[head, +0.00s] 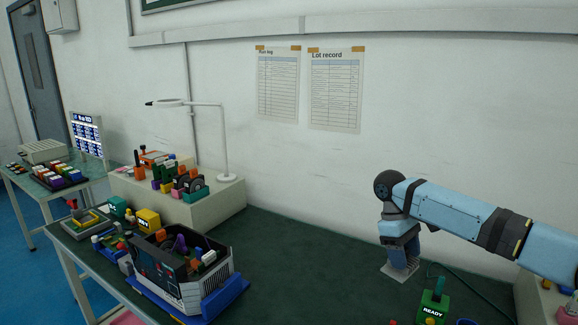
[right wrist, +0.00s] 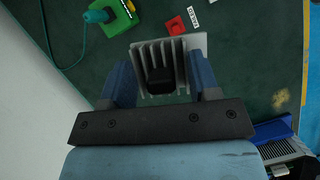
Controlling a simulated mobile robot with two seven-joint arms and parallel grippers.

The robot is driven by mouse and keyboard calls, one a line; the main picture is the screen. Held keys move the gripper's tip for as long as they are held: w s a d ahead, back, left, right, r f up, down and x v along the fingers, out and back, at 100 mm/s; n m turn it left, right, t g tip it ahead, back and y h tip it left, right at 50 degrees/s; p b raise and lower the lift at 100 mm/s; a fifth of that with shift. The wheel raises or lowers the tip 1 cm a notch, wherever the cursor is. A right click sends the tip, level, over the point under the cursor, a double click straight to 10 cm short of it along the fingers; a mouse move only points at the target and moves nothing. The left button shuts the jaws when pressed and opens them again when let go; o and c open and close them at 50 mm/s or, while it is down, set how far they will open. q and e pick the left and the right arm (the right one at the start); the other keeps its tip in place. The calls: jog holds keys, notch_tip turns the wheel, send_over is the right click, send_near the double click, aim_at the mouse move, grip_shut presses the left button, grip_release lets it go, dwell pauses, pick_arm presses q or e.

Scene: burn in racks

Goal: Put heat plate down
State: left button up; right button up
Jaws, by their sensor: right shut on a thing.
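The heat plate (head: 399,271) is a pale metal plate with a row of fins, seen below my right gripper (head: 403,250) in the head view. In the right wrist view the heat plate (right wrist: 143,55) sits between the two blue fingers, with a black block at its middle. My right gripper is shut on it and points down over the dark green tabletop (head: 310,265). I cannot tell whether the plate touches the table. My left gripper is not in view.
A green base marked READY (head: 433,308) stands just right and in front of the plate, with a cable behind. A grey and black rack unit (head: 205,290) on a blue base stands at left. A lamp (head: 223,150) stands behind it. The middle tabletop is clear.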

jog(key=s+a+f+m+g+y, duration=0.1)
jog(key=s+a+f+m+y, duration=0.15)
jog(key=s+f+m, duration=0.4)
pick_arm(q)
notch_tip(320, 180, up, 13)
jog(key=p, duration=1.5)
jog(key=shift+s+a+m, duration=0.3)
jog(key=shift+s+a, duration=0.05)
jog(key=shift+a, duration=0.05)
pick_arm(e)
jog(key=s+r+m, duration=0.1)
jog(key=s+r, duration=1.1)
jog(key=s, duration=0.2)
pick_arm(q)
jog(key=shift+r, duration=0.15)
pick_arm(e)
jog(key=shift+a+m+y, duration=0.1)
jog(key=shift+m+y, duration=0.15)
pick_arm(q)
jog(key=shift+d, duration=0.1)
pick_arm(e)
jog(key=shift+w+r, duration=0.1)
